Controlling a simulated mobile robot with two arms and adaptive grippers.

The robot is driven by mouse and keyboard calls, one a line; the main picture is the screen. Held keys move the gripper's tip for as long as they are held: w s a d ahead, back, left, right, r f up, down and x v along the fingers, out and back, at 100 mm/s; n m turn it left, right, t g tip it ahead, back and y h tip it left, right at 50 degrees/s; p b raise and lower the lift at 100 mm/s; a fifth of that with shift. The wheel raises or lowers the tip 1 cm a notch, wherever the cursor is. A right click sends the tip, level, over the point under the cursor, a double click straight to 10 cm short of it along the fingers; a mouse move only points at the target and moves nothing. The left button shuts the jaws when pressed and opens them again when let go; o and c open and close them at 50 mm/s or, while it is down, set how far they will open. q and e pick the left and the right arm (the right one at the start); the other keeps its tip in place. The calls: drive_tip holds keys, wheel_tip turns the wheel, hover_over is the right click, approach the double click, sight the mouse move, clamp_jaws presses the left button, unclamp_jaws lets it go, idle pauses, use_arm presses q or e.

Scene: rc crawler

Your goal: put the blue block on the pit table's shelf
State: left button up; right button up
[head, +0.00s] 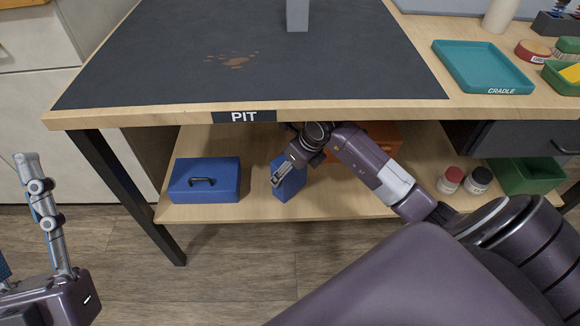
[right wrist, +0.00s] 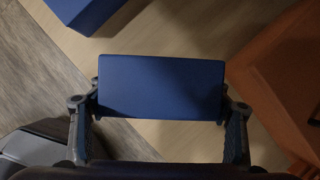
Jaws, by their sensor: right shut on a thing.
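The blue block (head: 291,181) is in my right gripper (head: 283,172), over the front part of the pit table's wooden shelf (head: 340,190). In the right wrist view, the block (right wrist: 160,87) spans between the two fingers, which press on its ends. Pale shelf wood shows around it. I cannot tell whether the block's underside touches the shelf. The pit table (head: 130,117) has a black mat on top and a "PIT" label on its front edge. My left gripper (head: 25,225) is at the lower left, away from the table, with its fingers apart and empty; the picture edge cuts it off.
A blue toolbox (head: 204,181) with a black handle sits left of the block on the shelf. An orange box (head: 383,135) is behind my right arm. Two small jars (head: 479,180) and a green bin (head: 525,175) stand to the right. The tabletop overhangs the shelf.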

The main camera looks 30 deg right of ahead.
drive_tip(key=o, duration=1.5)
drive_tip(key=shift+f, duration=0.1)
use_arm(q)
drive_tip(key=shift+s+r, duration=0.2)
use_arm(e)
drive_tip(key=shift+o, duration=0.2)
drive_tip(key=shift+s+d+r+p, duration=0.2)
drive_tip(key=shift+s+r+p, duration=0.35)
drive_tip(key=shift+s+r, duration=0.2)
use_arm(q)
drive_tip(key=w+f+g+y+p, duration=0.1)
drive_tip(key=w+f+g, duration=0.2)
drive_tip(key=f, duration=0.3)
drive_tip(key=w+f+g+y, duration=0.1)
drive_tip(key=w+f+g, duration=0.3)
drive_tip(key=f, duration=0.3)
drive_tip(key=shift+f+y+p, duration=0.15)
drive_tip(key=shift+y+p, duration=0.2)
drive_tip(key=shift+y, duration=0.05)
use_arm(e)
drive_tip(key=s+d, duration=0.2)
drive_tip(key=s, duration=0.8)
drive_tip(key=shift+s+d, duration=0.25)
use_arm(q)
drive_tip(key=shift+s, duration=0.1)
use_arm(e)
drive_tip(key=shift+f, duration=0.1)
